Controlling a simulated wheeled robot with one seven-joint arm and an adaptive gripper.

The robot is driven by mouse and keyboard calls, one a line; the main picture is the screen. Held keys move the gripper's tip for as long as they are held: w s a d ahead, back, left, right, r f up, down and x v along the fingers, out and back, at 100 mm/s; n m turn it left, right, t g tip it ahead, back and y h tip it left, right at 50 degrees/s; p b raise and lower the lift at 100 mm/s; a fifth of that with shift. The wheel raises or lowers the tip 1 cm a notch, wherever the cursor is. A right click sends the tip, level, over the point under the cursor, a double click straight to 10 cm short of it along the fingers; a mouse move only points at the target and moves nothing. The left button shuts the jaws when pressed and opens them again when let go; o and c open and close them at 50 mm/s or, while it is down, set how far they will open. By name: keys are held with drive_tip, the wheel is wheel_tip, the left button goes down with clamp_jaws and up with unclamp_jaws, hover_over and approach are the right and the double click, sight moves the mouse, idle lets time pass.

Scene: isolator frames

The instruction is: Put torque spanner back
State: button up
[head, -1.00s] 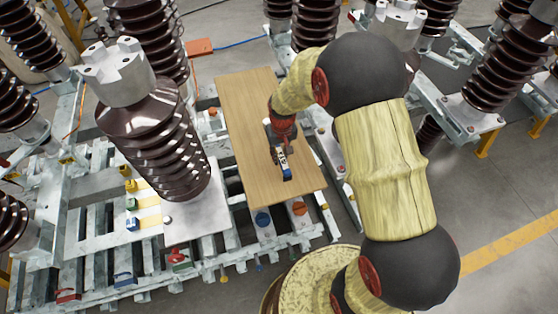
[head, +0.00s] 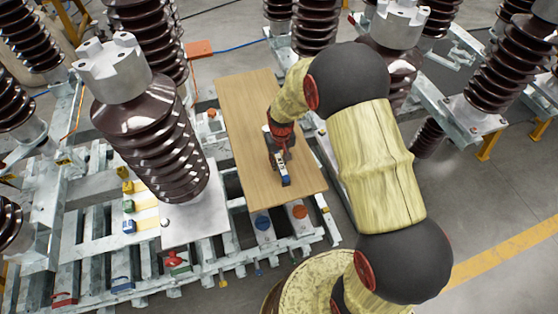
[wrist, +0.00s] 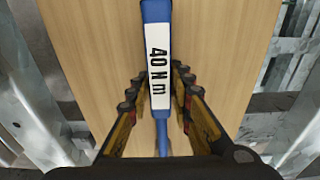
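The torque spanner (wrist: 156,60) is blue, with a white label reading "40 N m". In the wrist view it runs up the middle of the picture, its thinner shaft towards me. My gripper (wrist: 159,72) has its fingers drawn in at both sides of the label, seemingly closed on it. In the head view the spanner (head: 285,174) shows below my gripper (head: 281,158), over the wooden board (head: 245,115). I cannot tell whether it touches the board. The spanner's far end is cut off in the wrist view.
A tall brown ribbed insulator (head: 155,140) stands left of the board. Small coloured parts (head: 128,205) sit on the grey metal frame (head: 100,250). An orange block (head: 199,48) lies behind. Much of the board is bare.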

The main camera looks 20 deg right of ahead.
drive_tip(key=o, duration=0.3)
drive_tip(key=shift+o, duration=0.2)
drive_tip(key=s+r+t+p, duration=0.1)
drive_tip(key=s+r+p, duration=0.1)
drive_tip(key=r, duration=1)
drive_tip(key=s+r+p, duration=0.2)
drive_tip(key=r, duration=1)
drive_tip(key=s+r+t, duration=0.2)
drive_tip(key=s+r, duration=0.5)
drive_tip(key=s, duration=0.4)
drive_tip(key=s+r+t, duration=0.1)
drive_tip(key=s+r, duration=0.7)
drive_tip(key=s, duration=0.2)
drive_tip(key=shift+s+t, duration=0.35)
drive_tip(key=shift+t, duration=0.05)
drive_tip(key=shift+r, duration=0.1)
